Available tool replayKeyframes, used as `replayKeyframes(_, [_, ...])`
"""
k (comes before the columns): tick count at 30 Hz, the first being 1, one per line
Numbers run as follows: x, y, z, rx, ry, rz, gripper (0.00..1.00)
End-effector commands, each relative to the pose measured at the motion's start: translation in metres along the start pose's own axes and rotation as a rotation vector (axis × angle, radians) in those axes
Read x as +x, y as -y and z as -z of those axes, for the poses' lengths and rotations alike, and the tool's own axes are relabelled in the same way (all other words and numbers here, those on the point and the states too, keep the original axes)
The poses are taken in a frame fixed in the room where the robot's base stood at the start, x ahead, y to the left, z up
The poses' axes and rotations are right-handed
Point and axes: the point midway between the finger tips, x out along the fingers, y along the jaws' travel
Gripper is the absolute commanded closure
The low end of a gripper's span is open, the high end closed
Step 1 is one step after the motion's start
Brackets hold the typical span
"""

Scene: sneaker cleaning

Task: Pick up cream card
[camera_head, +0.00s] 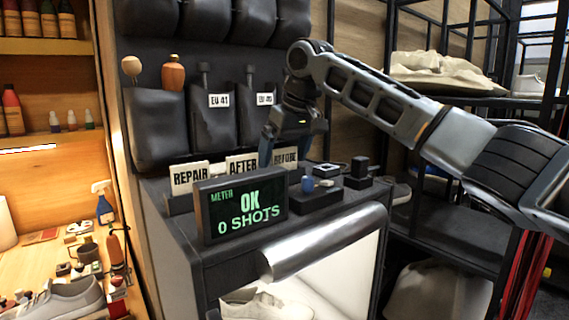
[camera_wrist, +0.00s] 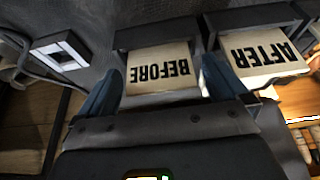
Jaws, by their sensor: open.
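Three cream cards stand in dark holders on the cabinet top. In the head view they read REPAIR (camera_head: 190,176), AFTER (camera_head: 242,166) and BEFORE (camera_head: 287,155), from left to right. My gripper (camera_head: 292,150) is at the BEFORE card, pointing down, with part of that card hidden behind it. In the wrist view the BEFORE card (camera_wrist: 160,70) appears upside down between the two blue fingers of my open gripper (camera_wrist: 161,75). A finger shows on each side of the card; I cannot tell whether either touches it. The AFTER card (camera_wrist: 262,55) is beside the right finger.
A meter display (camera_head: 242,207) reading OK, 0 SHOTS stands in front of the cards. Small dark devices (camera_head: 357,172) sit to the right on the cabinet top. A dark wall panel with pouches (camera_head: 220,120) rises close behind. A shelf rack stands at the right.

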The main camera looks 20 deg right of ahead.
Motion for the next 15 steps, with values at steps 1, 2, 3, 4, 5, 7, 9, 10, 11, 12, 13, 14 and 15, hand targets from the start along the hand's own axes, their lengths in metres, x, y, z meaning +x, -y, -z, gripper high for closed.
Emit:
replayKeyframes(1, [0.0003,0.0,-0.0001,0.0,0.0,0.0,0.0])
replayKeyframes(2, [0.0003,0.0,-0.0001,0.0,0.0,0.0,0.0])
replayKeyframes(3, [0.0002,0.0,-0.0001,0.0,0.0,0.0,0.0])
replayKeyframes(4, [0.0002,0.0,-0.0002,0.0,0.0,0.0,0.01])
replayKeyframes(5, [0.0002,0.0001,-0.0002,0.0,0.0,0.0,0.04])
replayKeyframes(7, [0.0001,0.0001,-0.0002,0.0,0.0,0.0,0.11])
replayKeyframes(9, [0.0001,0.0001,-0.0001,0.0,0.0,0.0,0.17])
replayKeyframes(10, [0.0001,0.0002,-0.0001,0.0,0.0,0.0,0.2])
replayKeyframes(11, [0.0,0.0001,-0.0001,0.0,0.0,0.0,0.23])
replayKeyframes(12, [0.0,0.0002,-0.0001,0.0,0.0,0.0,0.27])
replayKeyframes(13, [0.0,0.0002,-0.0001,0.0,0.0,0.0,0.3])
replayKeyframes(14, [0.0,0.0002,-0.0001,0.0,0.0,0.0,0.33])
replayKeyframes(15, [-0.0001,0.0002,-0.0001,0.0,0.0,0.0,0.36])
